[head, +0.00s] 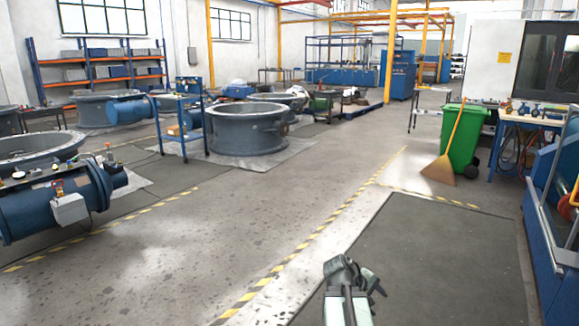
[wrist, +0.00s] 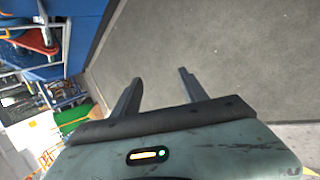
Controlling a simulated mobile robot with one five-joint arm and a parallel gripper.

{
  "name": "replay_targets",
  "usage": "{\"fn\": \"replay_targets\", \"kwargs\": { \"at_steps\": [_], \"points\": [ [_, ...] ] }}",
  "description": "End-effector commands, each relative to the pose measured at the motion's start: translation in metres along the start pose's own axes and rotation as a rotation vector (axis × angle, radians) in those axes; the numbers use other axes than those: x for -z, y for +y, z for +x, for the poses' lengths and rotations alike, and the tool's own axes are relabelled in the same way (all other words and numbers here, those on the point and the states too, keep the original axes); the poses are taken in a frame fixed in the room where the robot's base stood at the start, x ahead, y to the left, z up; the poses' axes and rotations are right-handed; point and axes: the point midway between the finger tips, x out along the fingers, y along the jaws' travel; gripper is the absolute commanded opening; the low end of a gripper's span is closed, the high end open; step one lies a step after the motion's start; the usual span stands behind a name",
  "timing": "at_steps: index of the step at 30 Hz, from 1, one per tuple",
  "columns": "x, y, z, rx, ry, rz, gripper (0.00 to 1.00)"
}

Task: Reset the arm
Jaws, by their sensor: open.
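My gripper (head: 362,274) shows at the bottom of the head view, to the right of the middle, above the dark floor mat. In the wrist view my gripper (wrist: 160,88) has its two dark fingers spread apart. Nothing is between the fingers. The fingers are clear of the floor and of other things. My forearm runs down out of the bottom of the head view.
A blue machine (head: 567,215) stands at the right edge, beside the dark mat (head: 440,255). A green bin (head: 465,140) and a broom (head: 442,165) stand beyond. Large valve rings (head: 247,130) stand left of the yellow-black floor line. The central floor is clear.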

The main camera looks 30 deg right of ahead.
Motion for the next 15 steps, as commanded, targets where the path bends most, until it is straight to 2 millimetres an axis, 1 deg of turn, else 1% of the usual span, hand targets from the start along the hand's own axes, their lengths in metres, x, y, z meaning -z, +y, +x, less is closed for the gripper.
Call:
{"fn": "replay_targets", "kwargs": {
  "at_steps": [1,2,3,5,6,8,9,10,12,14,15],
  "points": [
    [0.028,-0.033,-0.02,0.056,0.044,0.018,0.51],
    [0.042,-0.052,-0.031,0.094,0.065,0.034,0.51],
    [0.059,-0.079,-0.047,0.147,0.091,0.051,0.51],
    [0.082,-0.12,-0.072,0.226,0.12,0.073,0.51],
    [0.093,-0.146,-0.089,0.279,0.133,0.085,0.51],
    [0.107,-0.183,-0.114,0.352,0.146,0.096,0.51],
    [0.114,-0.205,-0.129,0.396,0.15,0.102,0.51],
    [0.117,-0.221,-0.14,0.427,0.151,0.104,0.51],
    [0.124,-0.255,-0.164,0.495,0.15,0.106,0.51],
    [0.126,-0.282,-0.184,0.547,0.144,0.106,0.51],
    [0.127,-0.299,-0.196,0.579,0.139,0.103,0.51]
  ]
}}
